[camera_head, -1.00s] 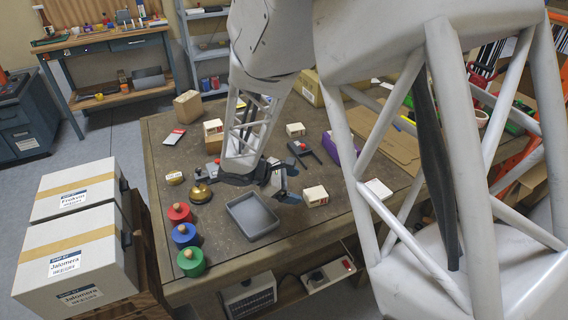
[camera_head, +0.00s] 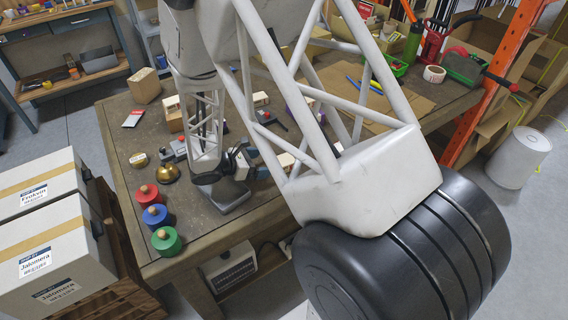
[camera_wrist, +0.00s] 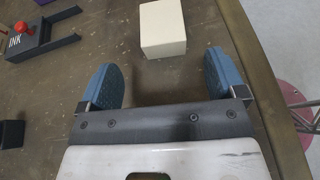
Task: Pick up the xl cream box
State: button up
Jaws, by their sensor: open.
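A cream box (camera_wrist: 163,28) lies on the table in the wrist view, ahead of the gap between my fingertips. My gripper (camera_wrist: 160,78) is open and empty, its two blue finger pads spread apart above the table. The box is not between the fingers. In the head view my gripper (camera_head: 240,162) is over the table near the grey tray, and a cream box (camera_head: 286,160) sits to its right, partly behind my arm. Other cream boxes stand farther back, one at left (camera_head: 172,103) and one (camera_head: 260,99) behind my arm. I cannot tell which is the xl one by size.
The grey tray (camera_head: 222,200) lies below my gripper. Red (camera_head: 146,196), blue and green (camera_head: 166,240) canisters and a brass bell (camera_head: 168,173) stand at left. A dark stand marked INK (camera_wrist: 38,40) lies left of the box. The table edge (camera_wrist: 262,75) is close on the right.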

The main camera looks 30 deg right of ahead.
jog(key=shift+x, duration=1.15)
jog(key=shift+x, duration=2.65)
jog(key=shift+s, duration=0.15)
jog(key=c, duration=1)
